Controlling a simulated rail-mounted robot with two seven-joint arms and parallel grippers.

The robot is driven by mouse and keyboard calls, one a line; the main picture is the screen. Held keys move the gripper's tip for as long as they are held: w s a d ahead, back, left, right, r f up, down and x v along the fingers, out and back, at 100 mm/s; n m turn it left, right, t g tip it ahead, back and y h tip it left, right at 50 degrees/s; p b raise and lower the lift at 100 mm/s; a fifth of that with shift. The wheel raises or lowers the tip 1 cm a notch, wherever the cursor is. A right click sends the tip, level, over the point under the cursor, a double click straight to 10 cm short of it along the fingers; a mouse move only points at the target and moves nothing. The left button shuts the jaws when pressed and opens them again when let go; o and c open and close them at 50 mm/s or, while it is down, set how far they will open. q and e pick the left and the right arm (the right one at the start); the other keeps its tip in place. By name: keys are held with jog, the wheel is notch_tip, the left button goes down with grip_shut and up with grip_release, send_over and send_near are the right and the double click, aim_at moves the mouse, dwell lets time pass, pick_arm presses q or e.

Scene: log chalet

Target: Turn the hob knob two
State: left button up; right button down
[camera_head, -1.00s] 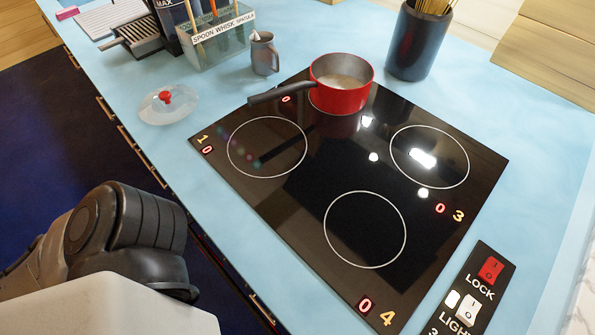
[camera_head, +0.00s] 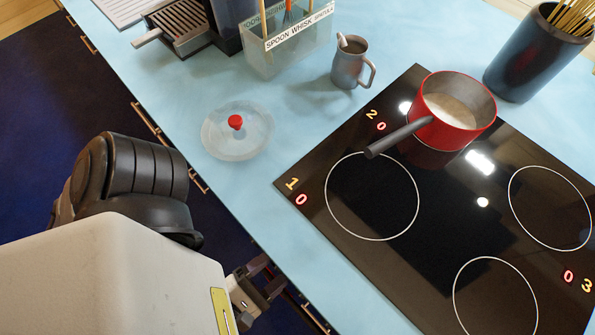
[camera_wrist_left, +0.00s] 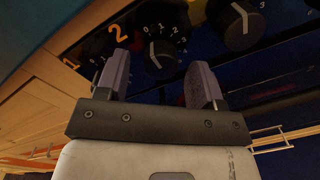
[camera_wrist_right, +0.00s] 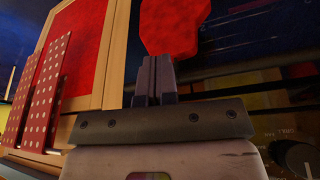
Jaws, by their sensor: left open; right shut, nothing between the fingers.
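Knob two (camera_wrist_left: 158,52), black with a pale pointer line, shows in the left wrist view beside an orange number 2 (camera_wrist_left: 118,32). My left gripper (camera_wrist_left: 160,82) is open, its two fingers on either side of the knob in the picture. I cannot tell whether they touch it or how deep they reach. In the head view my left gripper (camera_head: 258,285) is low at the counter's front edge, and the knobs are hidden. The black hob (camera_head: 440,270) carries a red display 0 by its yellow 2. My right gripper (camera_wrist_right: 154,78) is shut and empty in the right wrist view.
Another black knob (camera_wrist_left: 237,28) is close right of my left gripper. A rail (camera_wrist_left: 270,140) lies below it. A red pot (camera_head: 455,112) stands on the hob, its handle pointing left. A glass lid (camera_head: 225,150) lies on the blue counter. A red object (camera_wrist_right: 172,25) is beyond my right gripper.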

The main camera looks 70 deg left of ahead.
pick_arm(q)
jog(key=shift+w, duration=0.4)
jog(key=shift+c, duration=0.4)
jog(key=c, duration=0.8)
jog(key=m+p, duration=1.1)
jog(key=p, duration=0.2)
jog(key=shift+p, duration=0.3)
jog(key=shift+c, duration=0.2)
jog(key=shift+m, duration=0.3)
